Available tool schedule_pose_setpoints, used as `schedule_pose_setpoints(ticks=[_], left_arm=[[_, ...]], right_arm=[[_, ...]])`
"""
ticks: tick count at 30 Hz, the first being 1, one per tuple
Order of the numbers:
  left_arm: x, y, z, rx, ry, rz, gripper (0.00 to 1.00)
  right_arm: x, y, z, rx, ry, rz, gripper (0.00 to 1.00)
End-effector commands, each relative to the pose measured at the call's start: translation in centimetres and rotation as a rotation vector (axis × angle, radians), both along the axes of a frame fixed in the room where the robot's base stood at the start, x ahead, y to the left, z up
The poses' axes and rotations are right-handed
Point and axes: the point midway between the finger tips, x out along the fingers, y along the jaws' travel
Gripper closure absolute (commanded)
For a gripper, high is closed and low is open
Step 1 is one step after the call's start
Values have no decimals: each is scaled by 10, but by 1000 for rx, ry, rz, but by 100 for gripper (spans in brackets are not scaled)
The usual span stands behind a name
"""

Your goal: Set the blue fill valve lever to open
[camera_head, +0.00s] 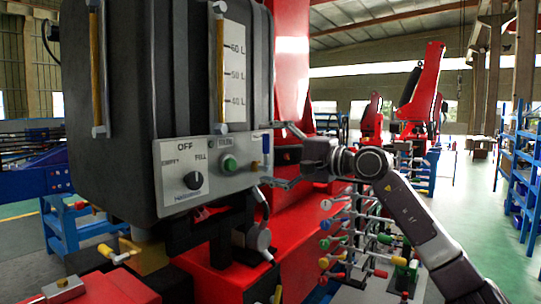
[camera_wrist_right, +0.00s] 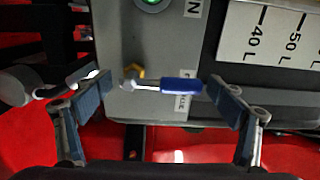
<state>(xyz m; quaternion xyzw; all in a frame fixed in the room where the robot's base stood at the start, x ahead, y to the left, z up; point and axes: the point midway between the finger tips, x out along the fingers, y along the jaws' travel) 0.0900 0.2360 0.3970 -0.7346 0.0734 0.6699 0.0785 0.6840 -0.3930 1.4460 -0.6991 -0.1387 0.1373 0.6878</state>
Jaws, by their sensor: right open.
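The blue fill valve lever (camera_wrist_right: 180,86) shows in the right wrist view. It has a blue sleeve on a metal stem, with a brass-coloured part (camera_wrist_right: 134,71) near the pivot. Its sleeve points right there. In the head view the lever (camera_head: 266,144) is small, at the right edge of the control panel (camera_head: 200,181), its sleeve upward. My right gripper (camera_head: 277,153) is open beside that edge, fingers one above the other. In the wrist view its fingers (camera_wrist_right: 160,84) stand on both sides of the lever; the right fingertip is close to the sleeve's end. Contact cannot be told. My left gripper is not in view.
The panel has a black selector knob (camera_head: 193,181) and a green button (camera_head: 229,164). It sits on a dark tank (camera_head: 155,60) with a level scale (camera_head: 234,75). Several coloured valve levers (camera_head: 345,235) stand on a rack below my right arm. Red machine structure is behind.

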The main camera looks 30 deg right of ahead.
Motion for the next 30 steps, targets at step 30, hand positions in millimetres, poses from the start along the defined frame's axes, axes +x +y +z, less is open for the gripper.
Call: schedule_pose_setpoints(ticks=[30], left_arm=[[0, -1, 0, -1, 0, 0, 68]], right_arm=[[-92, -29, 4, -21, -3, 16, 12]])
